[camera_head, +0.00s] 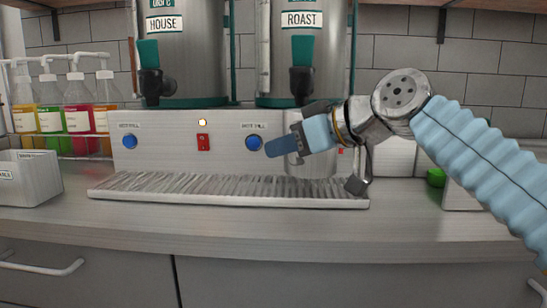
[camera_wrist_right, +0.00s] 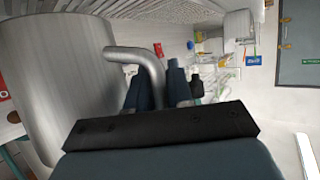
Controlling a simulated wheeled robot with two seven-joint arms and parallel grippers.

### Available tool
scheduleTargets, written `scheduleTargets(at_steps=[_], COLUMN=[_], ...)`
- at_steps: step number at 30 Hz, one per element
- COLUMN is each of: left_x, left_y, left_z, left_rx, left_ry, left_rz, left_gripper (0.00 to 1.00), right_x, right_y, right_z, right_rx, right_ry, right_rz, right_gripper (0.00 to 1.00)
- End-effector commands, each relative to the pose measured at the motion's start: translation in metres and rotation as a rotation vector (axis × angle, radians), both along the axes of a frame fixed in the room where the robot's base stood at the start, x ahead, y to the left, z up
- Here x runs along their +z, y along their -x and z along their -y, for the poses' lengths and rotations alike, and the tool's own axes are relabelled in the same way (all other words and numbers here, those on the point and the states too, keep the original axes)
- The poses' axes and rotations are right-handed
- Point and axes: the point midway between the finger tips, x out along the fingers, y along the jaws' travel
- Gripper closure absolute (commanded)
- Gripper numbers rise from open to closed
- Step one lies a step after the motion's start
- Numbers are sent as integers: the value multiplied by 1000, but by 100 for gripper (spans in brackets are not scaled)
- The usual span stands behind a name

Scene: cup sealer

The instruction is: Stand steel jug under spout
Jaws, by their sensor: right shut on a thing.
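The steel jug (camera_head: 312,165) is at the right end of the ribbed drip tray (camera_head: 180,188), below the right dispenser's spout (camera_head: 301,82), partly hidden by my gripper. In the right wrist view the jug's brushed body (camera_wrist_right: 55,80) fills the left side, and its curved handle (camera_wrist_right: 140,60) runs down between my fingers. My right gripper (camera_head: 290,143) is shut on this handle; it also shows in the wrist view (camera_wrist_right: 160,92). I cannot tell whether the jug's base touches the tray. My left gripper is not in view.
The left dispenser (camera_head: 185,50) has its own spout. Blue buttons (camera_head: 253,142) and a red switch (camera_head: 203,142) are on the front panel. Syrup bottles (camera_head: 78,115) and a white bin (camera_head: 28,178) stand left. The counter front (camera_head: 250,225) is clear.

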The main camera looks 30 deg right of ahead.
Motion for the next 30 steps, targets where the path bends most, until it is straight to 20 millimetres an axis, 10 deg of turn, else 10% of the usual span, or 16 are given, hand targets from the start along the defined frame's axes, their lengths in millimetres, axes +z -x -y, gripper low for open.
scheduleTargets(at_steps=[26, 27, 30], left_x=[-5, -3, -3], left_y=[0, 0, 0], left_z=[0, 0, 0], left_rx=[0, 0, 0], left_ry=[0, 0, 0], left_rz=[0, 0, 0], left_gripper=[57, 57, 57], right_x=[-38, -37, -37], right_y=[-23, -23, -23], right_z=[-10, -10, -10], right_rx=[-1, 0, 0], right_ry=[0, -1, -1], right_rz=[2, 0, 0], right_gripper=[100, 75, 59])
